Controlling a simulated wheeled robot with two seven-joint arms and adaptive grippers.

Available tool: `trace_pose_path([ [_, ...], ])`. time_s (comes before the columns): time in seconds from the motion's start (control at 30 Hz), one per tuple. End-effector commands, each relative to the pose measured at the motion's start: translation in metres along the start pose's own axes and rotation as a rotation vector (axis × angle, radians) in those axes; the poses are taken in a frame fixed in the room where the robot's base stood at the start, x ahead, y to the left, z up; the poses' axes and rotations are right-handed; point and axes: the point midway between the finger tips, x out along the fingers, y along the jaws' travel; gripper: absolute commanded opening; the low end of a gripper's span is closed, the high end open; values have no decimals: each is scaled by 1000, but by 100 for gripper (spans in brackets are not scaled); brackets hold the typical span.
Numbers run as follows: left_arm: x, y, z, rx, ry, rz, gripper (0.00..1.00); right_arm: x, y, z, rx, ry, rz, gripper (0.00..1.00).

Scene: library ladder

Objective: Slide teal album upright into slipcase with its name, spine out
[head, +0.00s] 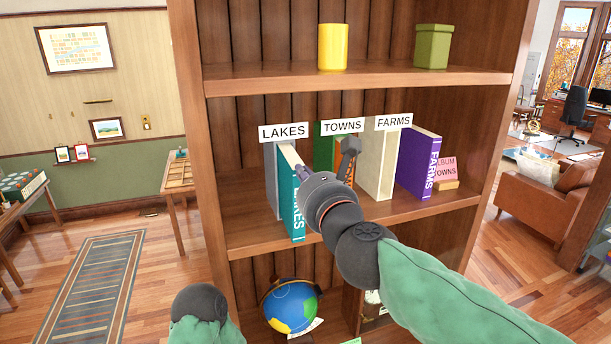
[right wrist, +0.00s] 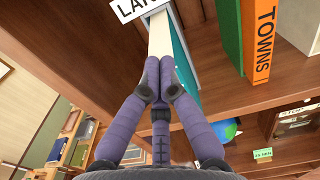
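The teal album (head: 297,205) stands upright on the middle shelf, below the LAKES sign (head: 284,131). Its spine lettering faces out, partly hidden by my right gripper. It is partly inside the grey slipcase (head: 271,180), and its spine end sticks out past the shelf front. In the right wrist view, its pale page edge and teal cover (right wrist: 183,68) show above my fingers. My right gripper (right wrist: 160,78) has its fingertips together at the album's outer end; I see nothing between them. Whether they touch the spine is hard to tell. My left gripper is out of view.
To the right stand an orange TOWNS album (head: 348,158) by a green slipcase (head: 323,150), a cream slipcase (head: 378,165) and a purple FARMS album (head: 418,165). A pink card (head: 446,168) stands at the right. A globe (head: 290,305) sits below.

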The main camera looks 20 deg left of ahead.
Motion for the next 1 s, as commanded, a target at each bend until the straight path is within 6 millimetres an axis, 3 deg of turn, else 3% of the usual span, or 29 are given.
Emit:
trace_pose_path([
  [1.0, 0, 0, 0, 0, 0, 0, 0, 18, 0, -1, 0, 1, 0, 0],
])
